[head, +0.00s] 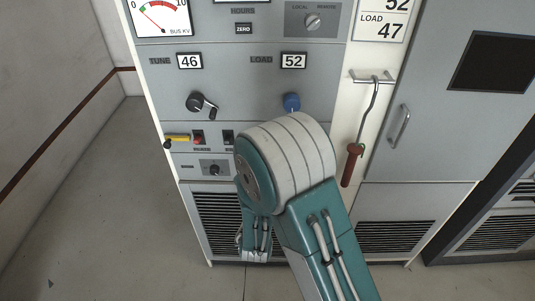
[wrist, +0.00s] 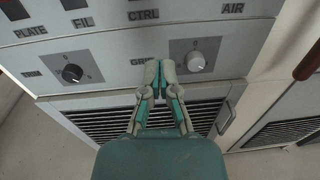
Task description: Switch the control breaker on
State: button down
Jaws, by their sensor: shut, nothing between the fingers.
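The CTRL label (wrist: 143,14) of the control breaker shows at the top edge of the wrist view. The breaker itself is out of frame above it, so its position cannot be told. In the head view my arm covers that part of the breaker row. My gripper (wrist: 159,72) is shut and empty, its fingertips together. In the wrist view the tips lie below the CTRL label, in front of the lower panel strip between two knobs. In the head view the fingertips are hidden behind my arm.
PLATE breaker (wrist: 14,8) and FIL breaker (wrist: 73,4) are left of CTRL; the AIR label is right. A black knob (wrist: 72,73) and a pale knob (wrist: 196,61) flank the gripper. A red-handled hook (head: 353,160) hangs right. Open floor (head: 90,215) lies left.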

jog(key=w+a+r+y, duration=0.1)
jog(key=w+r, duration=0.1)
jog(key=w, duration=0.6)
jog(key=shift+w+r+n, duration=0.3)
jog(key=shift+n, duration=0.1)
dwell(0.5)
jog(key=shift+a, duration=0.35)
